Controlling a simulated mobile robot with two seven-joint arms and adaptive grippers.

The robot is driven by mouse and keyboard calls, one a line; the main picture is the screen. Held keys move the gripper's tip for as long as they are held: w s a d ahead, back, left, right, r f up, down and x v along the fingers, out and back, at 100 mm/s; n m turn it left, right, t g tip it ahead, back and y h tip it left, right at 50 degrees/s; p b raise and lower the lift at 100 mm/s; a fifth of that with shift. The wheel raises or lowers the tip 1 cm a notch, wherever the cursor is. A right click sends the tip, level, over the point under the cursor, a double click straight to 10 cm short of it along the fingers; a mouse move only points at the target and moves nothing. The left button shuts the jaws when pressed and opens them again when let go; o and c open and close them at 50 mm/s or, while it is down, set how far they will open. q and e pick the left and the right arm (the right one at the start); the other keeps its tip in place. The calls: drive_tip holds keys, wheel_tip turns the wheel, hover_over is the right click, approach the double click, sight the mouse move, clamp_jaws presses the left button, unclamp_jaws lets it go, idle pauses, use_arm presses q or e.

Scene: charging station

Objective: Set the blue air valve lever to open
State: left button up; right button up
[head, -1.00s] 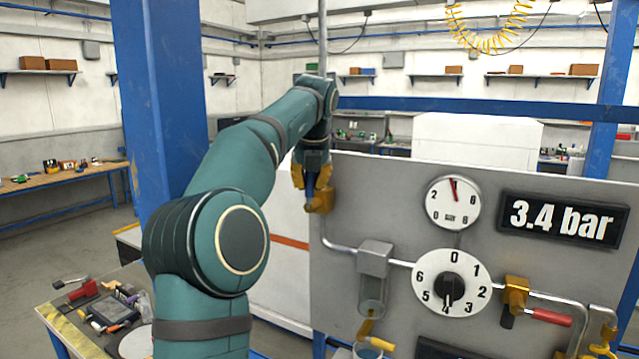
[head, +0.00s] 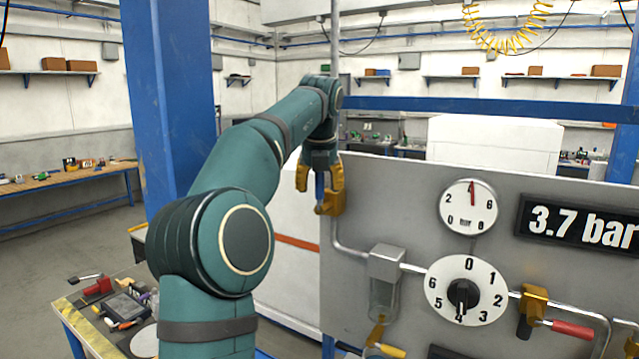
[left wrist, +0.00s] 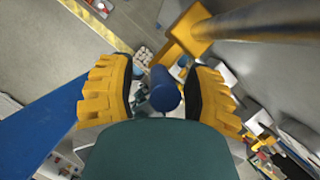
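The air valve (head: 333,205) has a yellow body on the grey pipe at the panel's left edge. Its blue lever (head: 320,186) points roughly along the upright pipe, and the gripper partly hides it. My left gripper (head: 319,183) is at the valve, with one yellow finger on each side of the lever. In the left wrist view the fingers (left wrist: 162,95) are spread, and the blue lever's rounded end (left wrist: 163,90) lies between them with gaps to both sides. The yellow valve body (left wrist: 188,33) shows just above. My right gripper is not in view.
The grey panel (head: 400,210) carries a gauge (head: 468,206), a display (head: 580,222) reading 3.7 bar, a numbered dial (head: 465,290) and a red-handled yellow valve (head: 533,305). A blue post (head: 170,90) stands left of my arm. A cluttered bench (head: 85,315) is at lower left.

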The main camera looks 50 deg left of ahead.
use_arm(q)
drive_tip(key=shift+d+r, duration=0.1)
drive_tip(key=v, duration=0.7)
drive_tip(key=shift+r, duration=0.15)
drive_tip(key=shift+s, duration=0.1)
idle(0.5)
